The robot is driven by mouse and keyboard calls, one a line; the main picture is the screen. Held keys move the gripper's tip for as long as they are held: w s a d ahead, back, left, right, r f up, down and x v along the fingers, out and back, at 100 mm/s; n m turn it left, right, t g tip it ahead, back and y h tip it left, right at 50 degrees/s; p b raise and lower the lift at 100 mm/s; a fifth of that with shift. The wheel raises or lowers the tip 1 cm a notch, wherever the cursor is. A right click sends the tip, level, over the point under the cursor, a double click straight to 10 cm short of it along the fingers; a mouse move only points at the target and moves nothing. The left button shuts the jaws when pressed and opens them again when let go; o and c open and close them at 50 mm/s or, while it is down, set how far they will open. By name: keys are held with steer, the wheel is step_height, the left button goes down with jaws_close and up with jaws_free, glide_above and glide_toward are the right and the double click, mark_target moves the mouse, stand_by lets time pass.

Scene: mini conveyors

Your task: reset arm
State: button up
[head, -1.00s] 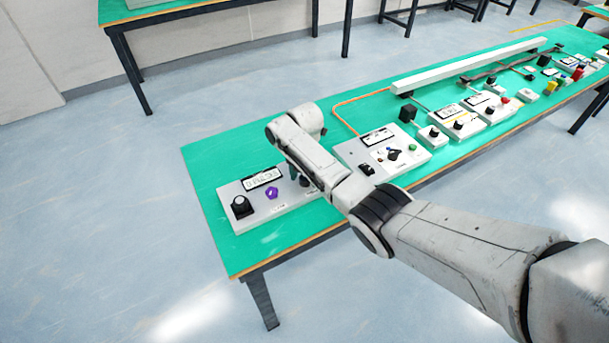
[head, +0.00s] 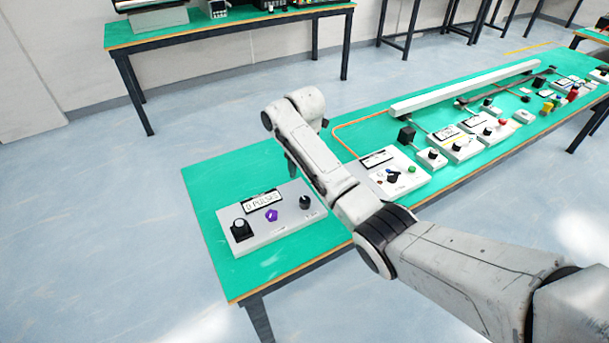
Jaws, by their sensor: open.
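My arm reaches in from the lower right, over the green table (head: 215,185). My gripper (head: 292,165) shows as a dark part below the arm's end, mostly hidden behind the arm link. It is open and appears empty, above the table behind the near control panel. That white panel (head: 270,238) lies at the table's left end. It has a display (head: 262,201), a black knob at the left (head: 241,228), a purple button (head: 271,215) and a dark knob at the right (head: 305,202). The gripper is apart from these controls.
A second panel (head: 408,178) lies right of my arm, partly hidden by it. Several small boxes stand farther right, beside a long white bar (head: 465,88). An orange cable (head: 350,123) runs on the table. Another table (head: 230,27) stands behind, with clear floor between.

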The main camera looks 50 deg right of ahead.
steer(key=shift+a+f, duration=0.1)
stand_by(0.3)
steer(key=s+a+f+m+y, duration=0.1)
steer(key=s+a+f+m, duration=0.4)
steer(key=s+a, duration=0.25)
steer(key=s+a+f+m, duration=0.5)
steer(key=s+a, duration=0.1)
steer(key=a, duration=0.3)
steer(key=s+r+m+t+h, duration=0.1)
steer(key=s+r+m, duration=0.1)
steer(key=s+m, duration=1)
steer(key=s, duration=0.9)
steer(key=shift+s+a+m, duration=0.2)
steer(key=shift+m, duration=0.2)
steer(key=shift+o, duration=0.2)
